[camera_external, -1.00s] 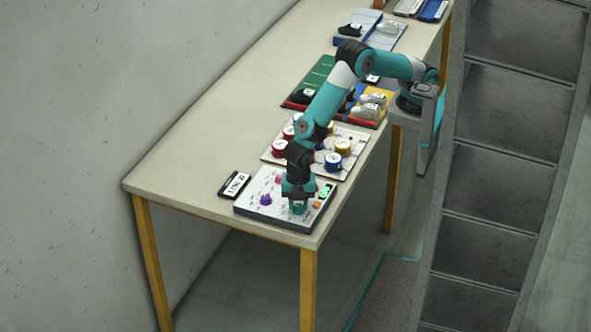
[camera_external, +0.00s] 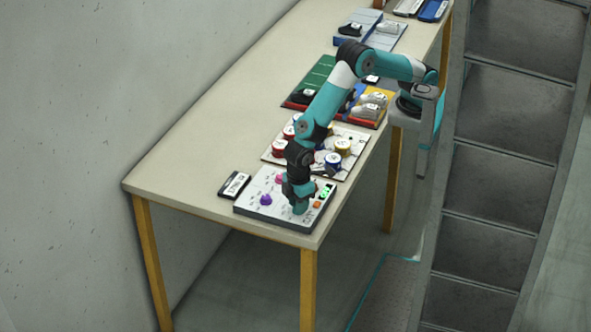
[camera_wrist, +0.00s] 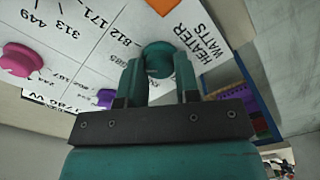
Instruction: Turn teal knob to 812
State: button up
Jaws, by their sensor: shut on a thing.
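The teal knob (camera_wrist: 157,55) sits on the white control panel (camera_external: 277,218), between my two fingers in the wrist view. My gripper (camera_wrist: 160,75) is shut on the knob, with a finger on each side. Printed numbers lie around the knob; the upside-down 812 label (camera_wrist: 126,40) is to its upper left, near 171. I cannot make out a pointer on the knob. In the outside view my gripper (camera_external: 299,207) points down at the panel's front right and hides the knob.
A pink knob (camera_wrist: 18,62) and a purple knob (camera_external: 265,200) stand on the same panel. A board with round pots stands behind.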

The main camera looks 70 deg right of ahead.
jog(key=m, duration=0.7)
dwell(0.6)
jog(key=o, duration=0.9)
jog(key=shift+o, duration=0.2)
notch_tip(320, 180, up, 18)
jog(key=b, duration=0.1)
jog(key=shift+f+b, duration=0.25)
jog(key=shift+b, duration=0.15)
